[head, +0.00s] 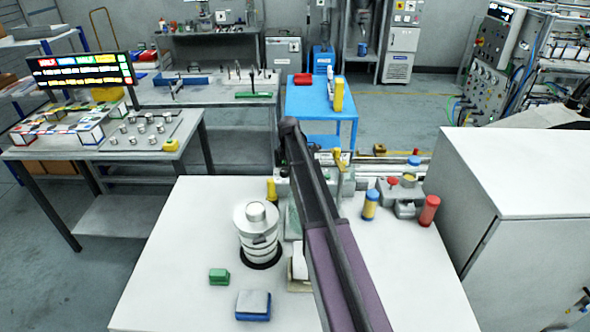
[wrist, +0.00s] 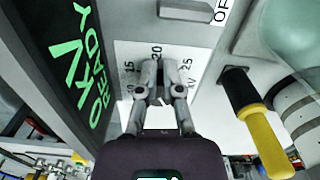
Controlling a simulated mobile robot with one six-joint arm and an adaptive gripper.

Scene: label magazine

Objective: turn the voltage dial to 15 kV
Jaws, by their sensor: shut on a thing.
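In the wrist view my gripper (wrist: 159,75) is shut on the voltage dial, in front of a white scale plate (wrist: 128,58). The fingers hide most of the dial, and I cannot tell where its pointer stands. The scale shows 15 to the left, 20 above the fingers and 25 to the right, with KV below 25. A dark display (wrist: 70,65) to the left reads 0KV READY in green. In the head view my arm crosses the middle and the gripper and dial are hidden.
A black and yellow handle (wrist: 257,120) stands right of my gripper, near a pale green rounded body (wrist: 275,35). A switch (wrist: 187,10) marked OFF is above. On the white table (head: 170,270) are a stacked white cylinder (head: 258,230), a green block (head: 219,276) and a red cylinder (head: 429,210).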

